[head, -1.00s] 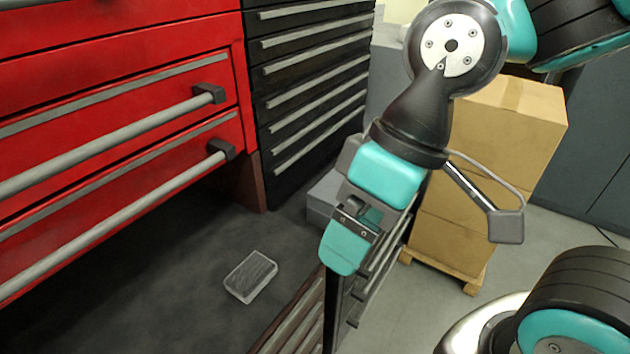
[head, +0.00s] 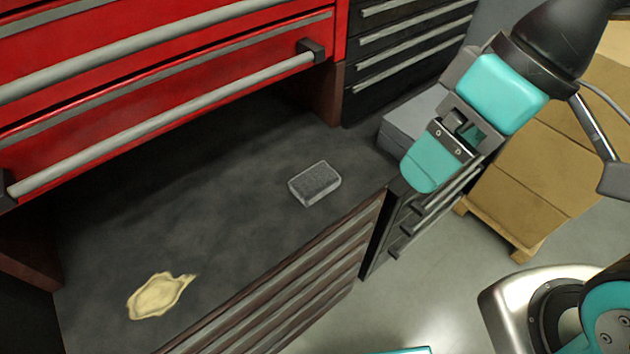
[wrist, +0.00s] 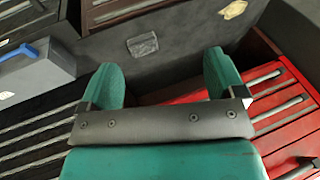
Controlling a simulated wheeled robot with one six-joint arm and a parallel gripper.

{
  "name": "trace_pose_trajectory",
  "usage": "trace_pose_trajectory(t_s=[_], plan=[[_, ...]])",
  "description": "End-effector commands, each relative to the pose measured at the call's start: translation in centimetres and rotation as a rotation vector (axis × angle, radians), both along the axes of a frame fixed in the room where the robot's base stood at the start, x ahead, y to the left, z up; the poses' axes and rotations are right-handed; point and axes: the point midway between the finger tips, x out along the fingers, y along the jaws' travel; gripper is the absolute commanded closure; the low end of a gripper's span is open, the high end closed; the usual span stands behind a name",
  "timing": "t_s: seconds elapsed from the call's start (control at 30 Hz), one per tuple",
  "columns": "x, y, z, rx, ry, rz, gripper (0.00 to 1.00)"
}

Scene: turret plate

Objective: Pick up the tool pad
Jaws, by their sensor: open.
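The tool pad is a small grey block (head: 315,183) with a lighter rim, lying flat on the dark worktop (head: 225,215) in the head view. In the wrist view the pad (wrist: 142,45) lies beyond the fingertips, between them in the picture. My gripper (head: 432,172) is to the right of the pad in the head view, apart from it. In the wrist view my gripper (wrist: 165,72) shows two teal fingers spread wide with nothing between them. The far finger is mostly hidden in the head view.
A tan stain-like patch (head: 160,296) lies on the worktop at the lower left. Red drawers (head: 150,90) with grey bar handles overhang the worktop's back. A grey box (head: 410,125) stands right of the pad; its blue handle (wrist: 22,52) shows in the wrist view. Cardboard boxes (head: 560,170) stand right.

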Motion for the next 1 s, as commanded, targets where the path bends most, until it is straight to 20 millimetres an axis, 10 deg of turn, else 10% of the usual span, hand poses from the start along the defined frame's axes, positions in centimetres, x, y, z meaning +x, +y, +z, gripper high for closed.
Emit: trace_pose_trajectory(t_s=[0.27,0.7,1.0], plan=[[1.9,0.5,-0.8,-0.023,0.063,-0.133,0.06],[14.7,7.8,-9.8,-0.221,0.407,-1.247,0.06],[16.9,10.0,-13.0,-0.257,0.452,-1.539,0.06]])
